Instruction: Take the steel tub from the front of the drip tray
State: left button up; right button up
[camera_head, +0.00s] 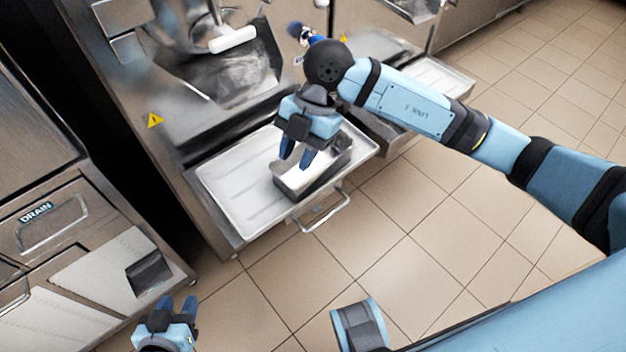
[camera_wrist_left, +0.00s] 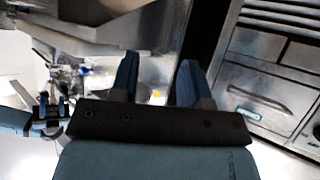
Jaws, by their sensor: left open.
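The steel tub (camera_head: 300,191) is a small open rectangular pan on the front right part of the drip tray (camera_head: 232,199). My right gripper (camera_head: 295,164) points down over the tub, its two blue fingers apart with a gap between them. The fingertips overlap the tub's opening; I cannot tell whether they touch its walls. My left gripper (camera_head: 180,306) is low at the bottom left of the head view, away from the tray. Its fingers stand apart and empty in the left wrist view (camera_wrist_left: 157,82).
The batch freezer (camera_head: 130,75) rises behind the tray. A bar handle (camera_head: 327,215) sticks out at the tray's front. Another tray (camera_head: 440,80) projects farther right. A cabinet marked DRAIN (camera_head: 50,225) stands left, near my left gripper. The tiled floor (camera_head: 400,260) in front is clear.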

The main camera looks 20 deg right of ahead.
aim_at(327, 164)
jog(key=w+d+m+t+h+b, duration=0.25)
jog(key=w+d+h, duration=0.2)
jog(key=d, duration=0.25)
jog(key=shift+m, duration=0.35)
notch_tip(327, 164, down, 8)
jog(key=shift+d+f, duration=0.1)
jog(key=shift+f, duration=0.1)
jog(key=f, duration=0.2)
jog(key=f+b, duration=0.1)
jog(key=f, duration=0.1)
jog(key=shift+s+d+f+b, duration=0.2)
jog(key=shift+f+b, duration=0.1)
jog(key=shift+f, duration=0.35)
pick_arm(q)
jog(key=shift+w+d+f, duration=0.1)
jog(key=shift+d+f, duration=0.1)
jog(key=shift+f, duration=0.35)
jog(key=shift+w+d+f, duration=0.1)
jog(key=shift+d+f, duration=0.05)
jog(key=shift+f, duration=0.35)
pick_arm(e)
grip_shut()
